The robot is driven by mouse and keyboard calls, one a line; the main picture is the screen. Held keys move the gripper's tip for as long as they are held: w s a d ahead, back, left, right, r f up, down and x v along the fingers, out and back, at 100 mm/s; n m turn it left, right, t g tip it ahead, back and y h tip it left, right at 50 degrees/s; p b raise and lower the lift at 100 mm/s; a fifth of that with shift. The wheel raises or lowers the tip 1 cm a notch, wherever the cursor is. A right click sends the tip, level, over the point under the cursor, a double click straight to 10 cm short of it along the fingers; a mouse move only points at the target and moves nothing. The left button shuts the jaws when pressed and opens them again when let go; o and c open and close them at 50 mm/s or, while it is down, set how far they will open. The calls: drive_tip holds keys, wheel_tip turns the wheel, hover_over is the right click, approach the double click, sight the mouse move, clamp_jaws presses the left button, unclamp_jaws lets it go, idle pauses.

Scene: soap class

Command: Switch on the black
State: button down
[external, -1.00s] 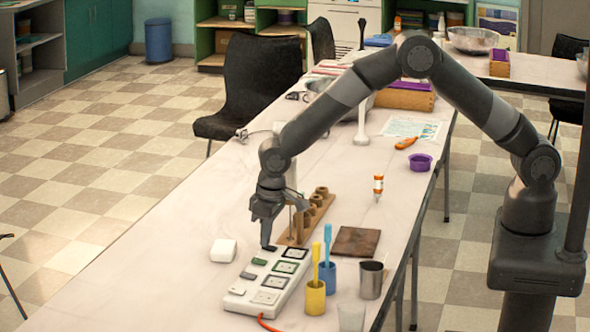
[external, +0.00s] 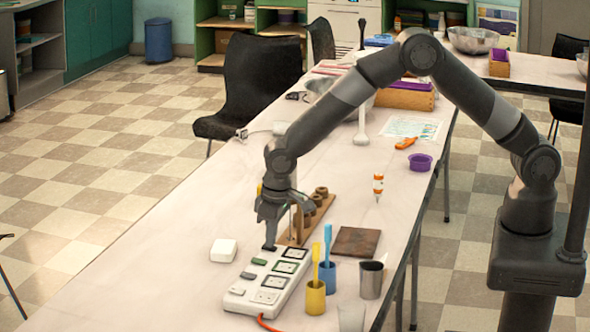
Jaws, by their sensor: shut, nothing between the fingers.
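A white power strip (external: 254,298) lies on the table with several sockets and a row of switches along its left side. The black switch (external: 269,248) is at its far end. A green switch (external: 259,262) and paler switches sit nearer along the same row. My gripper (external: 270,243) points down with its fingers shut and empty. Its tips are at the black switch and hide part of it. I cannot tell whether they touch or press it, or which way the switch is tilted.
A white block (external: 223,250) lies left of the strip. A wooden stand with rings (external: 317,205) is just behind my gripper. Yellow (external: 315,299) and blue (external: 327,279) cups, a metal cup (external: 371,281) and a brown board (external: 357,242) stand to the right. The table's left part is clear.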

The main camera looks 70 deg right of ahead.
drive_tip(key=shift+r, duration=0.1)
wheel_tip(320, 180, up, 14)
drive_tip(key=s, duration=0.1)
drive_tip(key=shift+s, duration=0.4)
idle(0.4)
drive_tip(key=shift+w+a, duration=0.15)
drive_tip(key=shift+w, duration=0.65)
drive_tip(key=f, duration=0.4)
drive_tip(key=w+f, duration=0.1)
drive_tip(key=f, duration=0.9)
drive_tip(key=shift+w, duration=0.35)
